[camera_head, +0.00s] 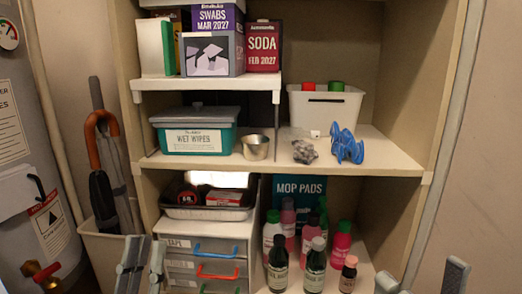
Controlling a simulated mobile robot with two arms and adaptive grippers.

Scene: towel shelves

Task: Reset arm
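My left gripper (146,254) shows at the bottom left, in front of the lower shelf's left side. Its two fingers point up with a narrow gap between them, and nothing shows in the gap. My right gripper (421,275) shows only partly at the bottom right edge. Its fingertips are far apart with nothing seen between them. The rest of both grippers is cut off by the frame. The shelf unit (423,105) stands in front of me; no contact between it and either gripper can be made out.
The shelves hold a wet wipes tub (194,131), metal cup (255,147), white bin (325,108) and blue item (346,146). Below are a drawer unit (204,253) and several bottles (314,264). At left stand an umbrella bin (101,249) and a tank (40,130).

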